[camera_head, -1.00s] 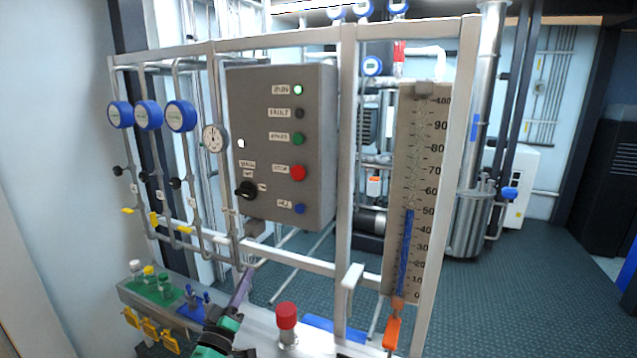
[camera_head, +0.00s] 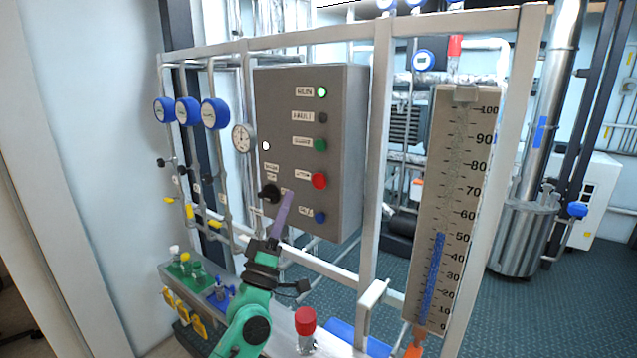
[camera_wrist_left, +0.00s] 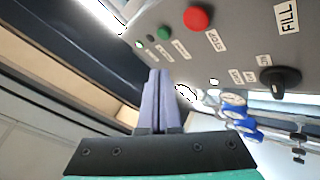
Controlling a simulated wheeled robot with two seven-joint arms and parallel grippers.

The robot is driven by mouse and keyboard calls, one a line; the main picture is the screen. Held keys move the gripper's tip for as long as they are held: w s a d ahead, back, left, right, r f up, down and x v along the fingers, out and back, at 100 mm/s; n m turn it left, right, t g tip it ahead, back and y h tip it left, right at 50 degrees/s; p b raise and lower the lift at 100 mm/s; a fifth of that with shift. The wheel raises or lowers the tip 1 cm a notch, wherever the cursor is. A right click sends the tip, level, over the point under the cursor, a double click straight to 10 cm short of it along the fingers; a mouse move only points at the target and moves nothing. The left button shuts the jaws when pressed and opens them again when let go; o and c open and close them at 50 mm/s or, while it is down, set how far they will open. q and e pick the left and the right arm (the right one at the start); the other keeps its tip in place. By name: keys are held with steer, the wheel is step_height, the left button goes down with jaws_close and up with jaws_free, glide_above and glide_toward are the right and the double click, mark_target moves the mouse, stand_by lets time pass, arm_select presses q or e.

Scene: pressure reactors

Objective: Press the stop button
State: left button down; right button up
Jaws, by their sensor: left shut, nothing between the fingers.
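The red stop button (camera_head: 319,181) is on the front of the grey control box (camera_head: 345,150), beside its label. It also shows in the left wrist view (camera_wrist_left: 197,18), near the top. My left gripper (camera_head: 288,196) is shut and empty, with its purple fingers pointing up at the lower part of the box, left of and a little below the stop button. In the left wrist view the shut fingers (camera_wrist_left: 156,75) are apart from the red button, which lies above and to their right. My right gripper is not in view.
On the box, a green button (camera_head: 320,145) is above the stop button and a blue button (camera_head: 320,217) below. A black knob (camera_head: 269,193) is beside my fingers. The white frame post (camera_head: 378,140) stands right of the box.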

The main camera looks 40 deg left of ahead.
mark_target(317, 176)
arm_select(q)
steer(key=w+b, duration=0.1)
steer(key=w, duration=0.7)
steer(key=shift+s+a, duration=0.1)
steer(key=shift+s, duration=0.05)
stand_by(0.8)
stand_by(0.9)
steer(key=shift+w, duration=0.45)
steer(key=shift+w, duration=0.5)
stand_by(0.5)
steer(key=shift+s, duration=0.9)
